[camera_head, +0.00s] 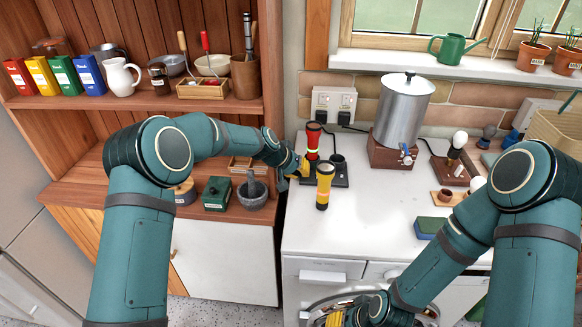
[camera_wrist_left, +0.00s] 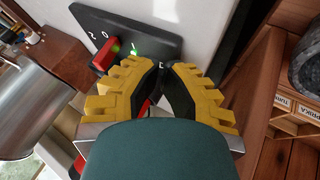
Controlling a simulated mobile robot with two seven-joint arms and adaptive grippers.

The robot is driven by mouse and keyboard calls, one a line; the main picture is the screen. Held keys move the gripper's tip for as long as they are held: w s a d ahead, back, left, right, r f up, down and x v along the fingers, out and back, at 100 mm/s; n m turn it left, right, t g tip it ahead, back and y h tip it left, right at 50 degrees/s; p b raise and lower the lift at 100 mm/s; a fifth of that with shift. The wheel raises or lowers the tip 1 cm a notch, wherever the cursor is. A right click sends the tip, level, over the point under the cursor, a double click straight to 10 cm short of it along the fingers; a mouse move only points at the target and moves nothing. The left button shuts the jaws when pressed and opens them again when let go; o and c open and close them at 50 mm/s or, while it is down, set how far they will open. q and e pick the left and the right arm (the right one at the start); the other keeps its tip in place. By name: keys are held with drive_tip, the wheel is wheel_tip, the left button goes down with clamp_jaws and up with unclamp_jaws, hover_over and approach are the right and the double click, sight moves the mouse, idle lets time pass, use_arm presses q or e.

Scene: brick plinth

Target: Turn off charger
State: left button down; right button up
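The black charger (camera_head: 342,181) lies on the white worktop, with a red flashlight (camera_head: 313,140) upright at its left end. A yellow flashlight (camera_head: 325,186) stands at its front edge; I cannot tell whether it sits in the charger. In the left wrist view the charger plate (camera_wrist_left: 150,32) shows a red switch (camera_wrist_left: 106,57), pale markings and green lights. My left gripper (camera_head: 303,167) is at the charger's left end, its fingertips (camera_wrist_left: 166,66) together and empty, close to the plate and apart from the switch. My right gripper (camera_head: 337,317) is low before the washing machine, mostly hidden.
A metal urn (camera_head: 403,110) stands behind the charger to the right, near a wall socket (camera_head: 334,105). A bulb on a wooden base (camera_head: 451,171) and a green-and-blue sponge (camera_head: 429,228) are farther right. A wooden shelf unit with a stone mortar (camera_head: 252,194) is left. The worktop's front middle is clear.

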sight(315, 180)
use_arm(q)
drive_tip(key=shift+d+r, duration=0.2)
drive_tip(key=shift+d, duration=0.8)
drive_tip(key=shift+d+r, duration=0.15)
drive_tip(key=shift+d, duration=0.8)
drive_tip(key=shift+d+r, duration=0.15)
drive_tip(key=shift+d, duration=0.25)
drive_tip(key=shift+r, duration=0.1)
drive_tip(key=shift+r+p, duration=0.45)
drive_tip(key=shift+r, duration=0.25)
